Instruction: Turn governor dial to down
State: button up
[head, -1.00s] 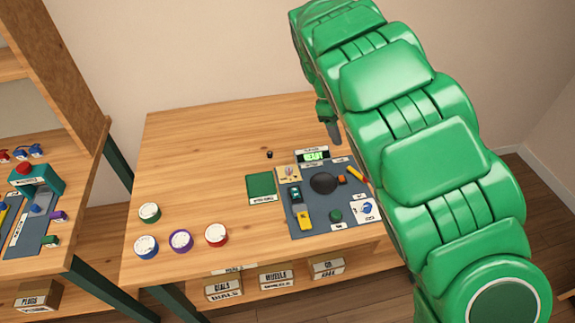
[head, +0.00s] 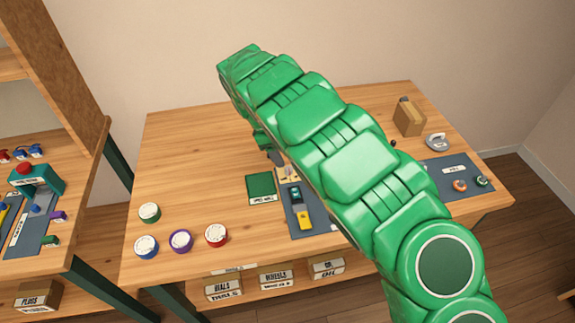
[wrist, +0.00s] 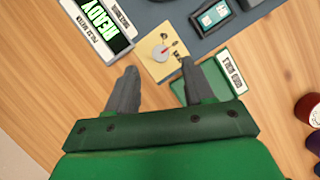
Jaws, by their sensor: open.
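A small dial (wrist: 162,52) with a grey face and a red pointer sits on a cream plate (wrist: 152,68) in the wrist view. I cannot read a governor name on it; small dark marks stand beside it. In the head view the cream plate (head: 284,171) shows just beside my arm. My gripper (wrist: 158,68) is open, with one grey finger at each side of the plate's near end in the picture. The dial lies beyond the fingertips, with nothing held. In the head view the gripper (head: 274,156) is partly hidden by my arm.
A meter reading READY (wrist: 92,18) stands left of the plate in the wrist view. A green pad (head: 261,187) lies beside the grey panel (head: 315,222). My arm hides much of the panel.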

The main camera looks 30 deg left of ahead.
aim_at(289, 169)
jog(key=x, duration=0.5)
jog(key=shift+d+f, duration=0.15)
jog(key=shift+f, duration=0.2)
grip_shut()
